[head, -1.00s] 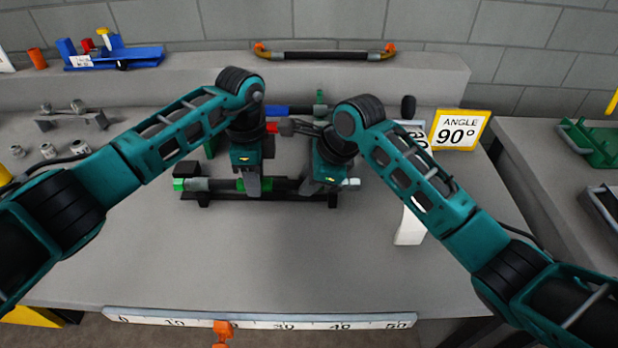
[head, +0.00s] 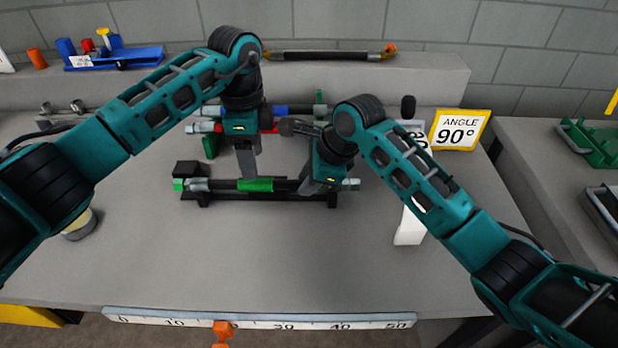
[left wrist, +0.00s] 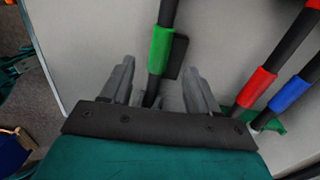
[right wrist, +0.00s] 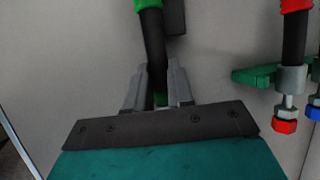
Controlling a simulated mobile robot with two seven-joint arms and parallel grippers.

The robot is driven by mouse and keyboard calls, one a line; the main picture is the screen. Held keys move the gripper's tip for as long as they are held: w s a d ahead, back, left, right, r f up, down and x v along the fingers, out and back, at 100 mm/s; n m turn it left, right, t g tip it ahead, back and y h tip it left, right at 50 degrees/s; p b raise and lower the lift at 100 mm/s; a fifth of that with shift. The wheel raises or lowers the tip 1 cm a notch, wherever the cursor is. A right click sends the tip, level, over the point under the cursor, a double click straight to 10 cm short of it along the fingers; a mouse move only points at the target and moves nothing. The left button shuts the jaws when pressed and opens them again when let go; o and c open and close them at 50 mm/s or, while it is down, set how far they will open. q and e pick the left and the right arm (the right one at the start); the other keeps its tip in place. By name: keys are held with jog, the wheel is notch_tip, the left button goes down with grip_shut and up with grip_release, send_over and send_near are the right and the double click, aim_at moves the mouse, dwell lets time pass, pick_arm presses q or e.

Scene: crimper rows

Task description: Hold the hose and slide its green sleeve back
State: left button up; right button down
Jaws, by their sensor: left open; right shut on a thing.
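The dark hose (head: 222,185) lies across a low black stand, with a green end at its left and a pale fitting at its right. Its green sleeve (head: 255,184) sits around the hose near the middle and also shows in the left wrist view (left wrist: 162,48). My left gripper (head: 250,174) is open and empty, raised above and behind the sleeve, with the hose passing between its fingers in the left wrist view. My right gripper (head: 320,190) is shut on the hose to the right of the sleeve. In the right wrist view the sleeve's edge (right wrist: 146,5) shows at the top.
Hoses with a red sleeve (left wrist: 257,88) and a blue sleeve (left wrist: 291,94) lie behind the green one. A yellow "ANGLE 90°" sign (head: 459,130) stands at the right. A ruler (head: 260,320) runs along the front edge. The tabletop in front of the stand is clear.

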pick_arm(q)
notch_tip(320, 180, up, 6)
jog(key=shift+w+f, duration=0.1)
pick_arm(e)
jog(key=c, duration=0.9)
grip_release()
